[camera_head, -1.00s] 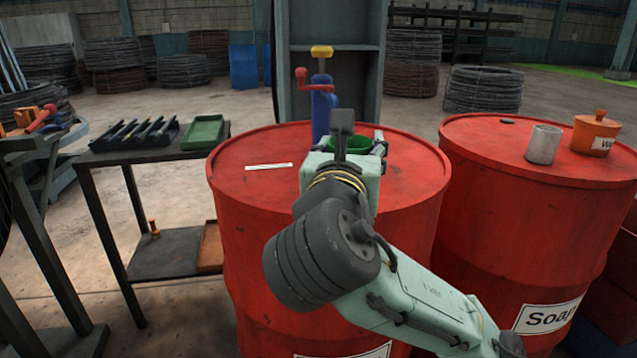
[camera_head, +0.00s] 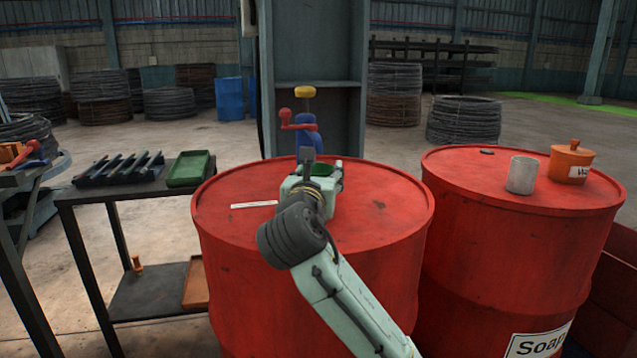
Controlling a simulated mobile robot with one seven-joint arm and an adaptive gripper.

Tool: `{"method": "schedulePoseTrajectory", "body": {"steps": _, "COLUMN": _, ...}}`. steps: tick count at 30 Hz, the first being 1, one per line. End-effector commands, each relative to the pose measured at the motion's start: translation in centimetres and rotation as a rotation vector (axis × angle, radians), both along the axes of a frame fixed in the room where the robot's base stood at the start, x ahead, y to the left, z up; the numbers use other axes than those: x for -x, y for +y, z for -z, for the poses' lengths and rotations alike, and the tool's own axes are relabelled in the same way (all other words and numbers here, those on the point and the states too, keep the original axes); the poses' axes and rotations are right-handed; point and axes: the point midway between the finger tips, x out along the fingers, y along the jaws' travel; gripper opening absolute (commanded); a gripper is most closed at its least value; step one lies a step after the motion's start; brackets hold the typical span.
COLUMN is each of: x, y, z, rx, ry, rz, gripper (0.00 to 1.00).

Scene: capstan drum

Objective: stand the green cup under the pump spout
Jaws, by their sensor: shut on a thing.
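The green cup (camera_head: 322,169) shows as a green rim just beyond my gripper (camera_head: 325,172), above the left red drum's top. My gripper is shut on it. My wrist hides most of the cup, so I cannot tell whether its base touches the drum. The pump (camera_head: 309,135) stands at the back of the same drum, with a blue body, a yellow top knob and a red crank handle (camera_head: 297,122) pointing left. I cannot make out the spout's opening behind my wrist.
The left red drum (camera_head: 388,215) has a white strip (camera_head: 254,204) on its top. The right drum (camera_head: 490,240) carries a grey cup (camera_head: 522,174) and an orange lidded pot (camera_head: 571,163). A dark table (camera_head: 120,190) holds a green tray (camera_head: 191,168). A steel column (camera_head: 312,50) rises behind.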

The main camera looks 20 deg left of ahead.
Motion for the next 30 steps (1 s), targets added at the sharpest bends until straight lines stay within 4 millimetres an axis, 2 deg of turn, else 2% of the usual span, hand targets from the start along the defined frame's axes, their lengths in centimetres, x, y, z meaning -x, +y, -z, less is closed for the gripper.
{"method": "schedulePoseTrajectory", "body": {"steps": 1, "x": 0.0, "y": 0.0, "z": 0.9, "rx": -0.001, "ry": 0.003, "rz": -0.002, "gripper": 0.27}}
{"method": "schedulePoseTrajectory", "body": {"steps": 4, "x": 0.0, "y": -0.1, "z": 1.8, "rx": -0.002, "ry": 0.001, "rz": 0.0, "gripper": 0.27}}
{"method": "schedulePoseTrajectory", "body": {"steps": 17, "x": 0.1, "y": 0.0, "z": 2.4, "rx": 0.0, "ry": 0.0, "rz": 0.0, "gripper": 0.27}}
{"method": "schedulePoseTrajectory", "body": {"steps": 18, "x": 0.1, "y": 0.0, "z": 2.2, "rx": 0.0, "ry": 0.0, "rz": -0.001, "gripper": 0.55}}
{"method": "schedulePoseTrajectory", "body": {"steps": 26, "x": 0.1, "y": 0.0, "z": 2.2, "rx": -0.001, "ry": 0.0, "rz": 0.0, "gripper": 0.72}}
{"method": "schedulePoseTrajectory", "body": {"steps": 30, "x": 0.1, "y": 0.0, "z": 2.2, "rx": -0.001, "ry": 0.0, "rz": 0.0, "gripper": 0.73}}
